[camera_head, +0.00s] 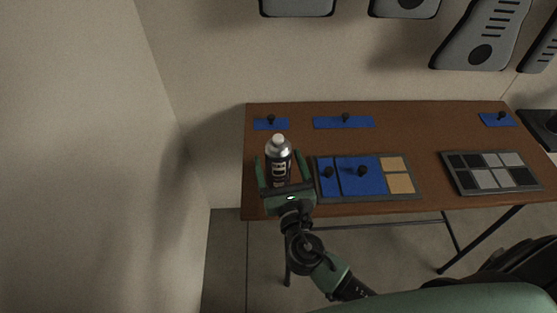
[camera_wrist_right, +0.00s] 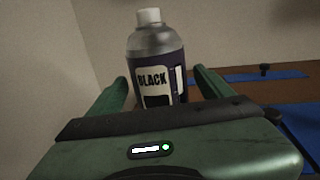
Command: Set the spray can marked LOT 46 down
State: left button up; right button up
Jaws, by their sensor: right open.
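A spray can (camera_head: 278,160) with a white cap, a silver shoulder and a dark body stands upright near the left end of the brown table (camera_head: 290,207). In the right wrist view the can (camera_wrist_right: 158,62) shows a label reading BLACK; I cannot read a lot number. My right gripper (camera_head: 281,172) is open around the can, with one green finger on each side. In the right wrist view the gripper (camera_wrist_right: 160,88) shows gaps between its fingers and the can. The can's base is hidden behind the gripper's body. My left gripper is not in view.
Right of the can lies a tray (camera_head: 372,199) with blue panels with black knobs and tan squares. A grey tray of dark and light squares (camera_head: 490,188) is further right. Blue pieces with knobs (camera_head: 344,122) lie along the back edge. A wall is close on the left.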

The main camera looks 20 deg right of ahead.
jog(key=s+a+b, duration=0.1)
jog(key=s+b, duration=0.1)
jog(key=s, duration=0.9)
jog(key=shift+s+f, duration=0.15)
jog(key=shift+s, duration=0.05)
jog(key=shift+a+f, duration=0.1)
